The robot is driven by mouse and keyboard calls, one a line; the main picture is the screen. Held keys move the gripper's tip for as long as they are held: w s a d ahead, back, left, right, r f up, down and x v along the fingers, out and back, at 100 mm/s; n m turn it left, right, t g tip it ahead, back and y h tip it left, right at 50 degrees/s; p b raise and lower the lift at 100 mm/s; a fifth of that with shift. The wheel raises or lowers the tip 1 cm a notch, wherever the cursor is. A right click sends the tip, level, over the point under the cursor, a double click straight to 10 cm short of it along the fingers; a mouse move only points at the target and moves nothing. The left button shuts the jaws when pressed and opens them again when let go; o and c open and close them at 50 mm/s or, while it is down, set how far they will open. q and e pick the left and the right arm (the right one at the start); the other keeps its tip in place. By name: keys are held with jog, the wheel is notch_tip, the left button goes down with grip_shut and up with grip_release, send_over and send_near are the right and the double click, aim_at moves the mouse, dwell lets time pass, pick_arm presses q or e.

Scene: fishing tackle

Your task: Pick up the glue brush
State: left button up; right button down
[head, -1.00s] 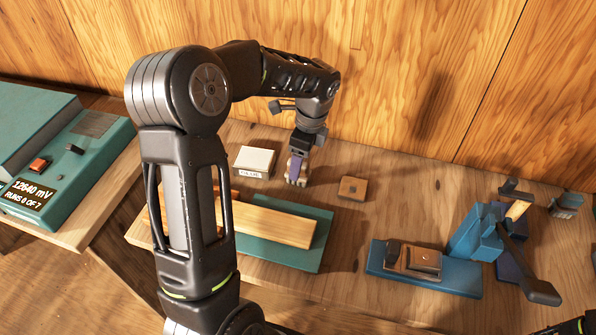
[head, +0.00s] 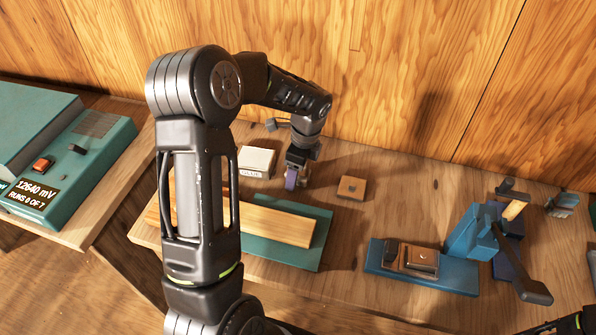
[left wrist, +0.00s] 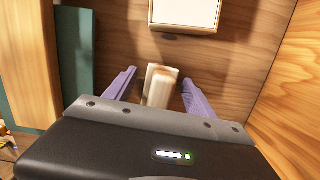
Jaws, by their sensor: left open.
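My left gripper (head: 297,180) is low over the back of the bench, just right of the white box labelled GLUE (head: 257,162). Its two purple fingers (left wrist: 160,90) are apart in the left wrist view. Between them is a pale, blurred upright piece with a brownish top (left wrist: 161,84), which looks like the glue brush; the fingers stand on either side with gaps. In the head view my gripper mostly hides it. The white box also shows in the left wrist view (left wrist: 185,12). My right gripper is out of view.
A teal mat (head: 318,228) with a wooden board (head: 280,228) lies in front of my gripper. A small wooden block (head: 351,188) sits to its right. A blue base and clamp (head: 470,235) stand farther right. The wooden wall (head: 400,80) rises behind.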

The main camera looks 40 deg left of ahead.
pick_arm(q)
grip_shut()
dwell(0.8)
